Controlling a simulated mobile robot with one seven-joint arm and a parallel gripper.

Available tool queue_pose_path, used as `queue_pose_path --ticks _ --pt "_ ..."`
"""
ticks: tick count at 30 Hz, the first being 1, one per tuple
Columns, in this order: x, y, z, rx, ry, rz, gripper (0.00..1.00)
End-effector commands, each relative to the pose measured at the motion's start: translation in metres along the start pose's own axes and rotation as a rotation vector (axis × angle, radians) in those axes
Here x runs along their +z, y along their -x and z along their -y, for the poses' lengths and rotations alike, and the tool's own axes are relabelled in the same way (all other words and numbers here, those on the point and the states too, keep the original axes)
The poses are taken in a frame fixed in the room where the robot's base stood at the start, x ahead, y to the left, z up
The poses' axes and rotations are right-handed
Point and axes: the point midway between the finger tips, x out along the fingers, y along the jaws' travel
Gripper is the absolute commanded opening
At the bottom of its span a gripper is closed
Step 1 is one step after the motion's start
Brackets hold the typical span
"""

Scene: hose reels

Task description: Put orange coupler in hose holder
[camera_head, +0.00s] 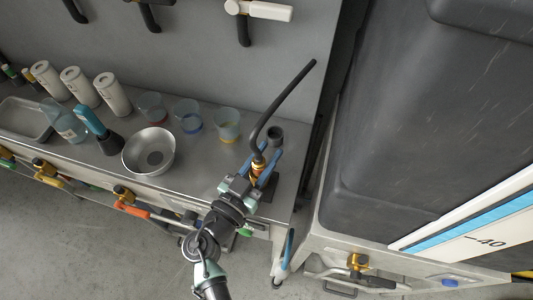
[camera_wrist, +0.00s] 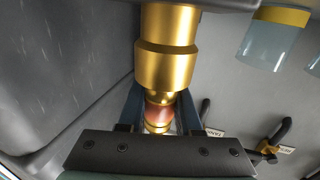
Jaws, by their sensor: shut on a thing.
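The coupler (camera_head: 258,167) is brass-coloured with an orange-red band, which shows between my fingers in the wrist view (camera_wrist: 158,112). A black hose (camera_head: 284,100) rises from it and bends up to the right. My gripper (camera_head: 256,172) has blue fingers and is shut on the coupler, above the right end of the steel bench (camera_head: 213,165). In the wrist view my gripper (camera_wrist: 160,108) has one finger on each side of the coupler. A dark, round, open-topped fitting (camera_head: 275,136) stands just behind the coupler; I cannot tell whether it is the hose holder.
A steel bowl (camera_head: 165,136) and several clear cups, including one with a yellow band (camera_head: 228,124), stand left of my gripper. White canisters (camera_head: 112,93) stand farther left. Brass valves (camera_head: 122,195) line the bench front. A large dark machine (camera_head: 415,130) stands close on the right.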

Motion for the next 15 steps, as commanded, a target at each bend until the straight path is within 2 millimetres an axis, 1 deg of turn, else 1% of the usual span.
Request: queue_pose_path --ticks 5,6,10,15 --pt "0.0051 0.0 0.0 0.0 -0.001 0.0 0.0" --pt "0.0041 0.0 -0.0001 0.0 -0.001 0.001 0.38" --pt "0.0037 0.0001 -0.0001 0.0 0.0 0.001 0.62" --pt "0.0035 0.0001 -0.0001 0.0 0.0 0.001 0.63"
